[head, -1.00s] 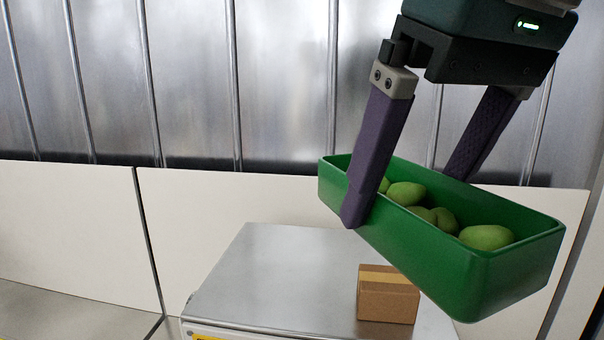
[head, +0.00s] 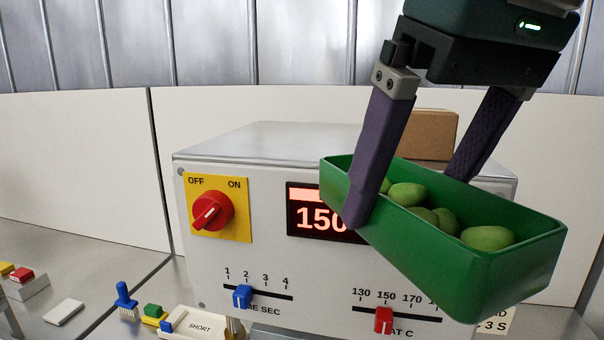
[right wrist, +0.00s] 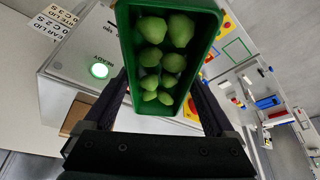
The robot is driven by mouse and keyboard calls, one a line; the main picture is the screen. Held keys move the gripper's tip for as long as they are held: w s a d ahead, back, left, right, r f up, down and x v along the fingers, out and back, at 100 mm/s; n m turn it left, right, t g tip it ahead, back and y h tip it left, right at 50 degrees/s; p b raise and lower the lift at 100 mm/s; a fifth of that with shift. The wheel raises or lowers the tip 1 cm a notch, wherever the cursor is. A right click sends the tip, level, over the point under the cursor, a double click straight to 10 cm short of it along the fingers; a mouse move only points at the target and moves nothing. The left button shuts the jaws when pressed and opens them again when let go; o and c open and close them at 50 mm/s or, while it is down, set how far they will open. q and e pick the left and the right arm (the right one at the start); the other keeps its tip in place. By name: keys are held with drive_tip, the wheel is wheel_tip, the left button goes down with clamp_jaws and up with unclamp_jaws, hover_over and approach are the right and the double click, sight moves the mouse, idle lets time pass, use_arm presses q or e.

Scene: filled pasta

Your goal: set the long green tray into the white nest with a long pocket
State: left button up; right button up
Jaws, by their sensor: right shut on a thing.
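The long green tray (head: 450,260) is held in the air at the right of the head view, tilted in the picture, with several green filled pasta pieces (head: 488,238) in it. My right gripper (head: 408,195) is shut on the tray, one purple finger against each long side. The right wrist view shows the tray (right wrist: 122,70) from above between the fingers. A white piece marked SHORT (head: 200,326) is partly in view at the bottom edge of the head view. I cannot make out a white nest with a long pocket. My left gripper is out of view.
A grey sealing machine (head: 330,255) with a red knob (head: 212,210), lit display and sliders stands behind the tray. A cardboard box (head: 430,133) is on its top.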

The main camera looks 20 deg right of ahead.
drive_tip(key=w+a+f+n+g+y+b, duration=0.1)
drive_tip(key=f+n+b, duration=0.4)
drive_tip(key=f, duration=1.4)
drive_tip(key=w+a+f+n+y+b, duration=0.2)
drive_tip(key=w+a+f+n+b, duration=0.2)
drive_tip(key=f+b, duration=1)
wheel_tip(320, 180, down, 6)
drive_tip(key=shift+w+a+r+n+g+y+b, duration=0.35)
drive_tip(key=shift+w+n, duration=0.35)
drive_tip(key=shift+n, duration=0.4)
drive_tip(key=shift+d, duration=0.1)
wheel_tip(320, 180, down, 5)
drive_tip(key=shift+r+b, duration=0.15)
drive_tip(key=shift+b, duration=0.5)
drive_tip(key=shift+f, duration=0.25)
